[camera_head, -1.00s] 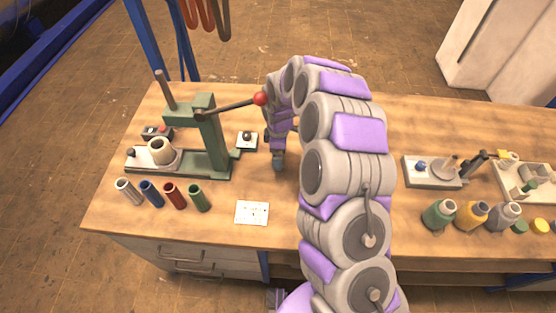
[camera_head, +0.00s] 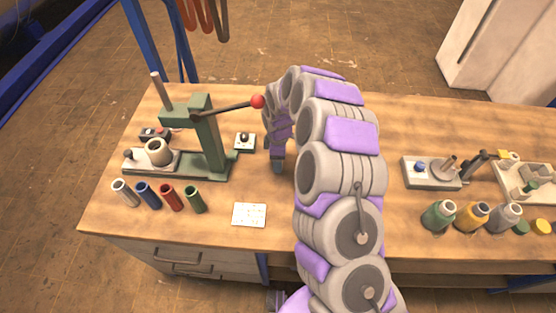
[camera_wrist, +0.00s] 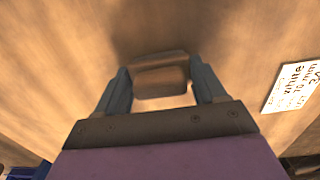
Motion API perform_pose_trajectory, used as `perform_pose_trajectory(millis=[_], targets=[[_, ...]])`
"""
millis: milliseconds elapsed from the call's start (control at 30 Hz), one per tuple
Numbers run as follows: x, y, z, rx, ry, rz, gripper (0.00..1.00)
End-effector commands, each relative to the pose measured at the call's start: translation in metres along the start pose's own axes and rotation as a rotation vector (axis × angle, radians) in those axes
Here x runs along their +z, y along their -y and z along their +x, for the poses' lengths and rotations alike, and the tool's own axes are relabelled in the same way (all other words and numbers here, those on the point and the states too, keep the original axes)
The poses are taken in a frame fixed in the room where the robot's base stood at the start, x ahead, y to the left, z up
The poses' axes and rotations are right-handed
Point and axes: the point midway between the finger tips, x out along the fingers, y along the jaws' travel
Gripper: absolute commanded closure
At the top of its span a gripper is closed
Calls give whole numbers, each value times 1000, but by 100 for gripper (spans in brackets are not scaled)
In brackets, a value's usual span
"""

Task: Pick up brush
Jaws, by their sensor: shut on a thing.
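My gripper (camera_head: 278,166) points down over the workbench, to the right of the green press, with its fingers low near the bench top. In the wrist view, its two blue-grey fingers (camera_wrist: 161,88) are shut on a brown, wood-coloured block, which I take to be the brush (camera_wrist: 161,77). The brush spans the space between the fingers. Its underside and any bristles are hidden. In the head view, I cannot make out the brush behind my gripper and arm. Whether the brush touches the bench is unclear.
The green press (camera_head: 208,140) with a red-knobbed lever (camera_head: 258,101) stands close left. A white printed card (camera_head: 249,214) lies in front. Several coloured tubes (camera_head: 171,197) are at front left. Several bottles (camera_head: 472,215) stand at right. Bench behind my arm is clear.

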Motion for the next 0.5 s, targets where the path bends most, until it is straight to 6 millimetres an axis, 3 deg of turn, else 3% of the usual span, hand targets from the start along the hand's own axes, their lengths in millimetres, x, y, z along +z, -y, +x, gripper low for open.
perform_pose_trajectory(millis=[133, 500], targets=[[-1, 0, 0, 0, 1, 0, 61], [-1, 0, -9, 1, 0, 0, 61]])
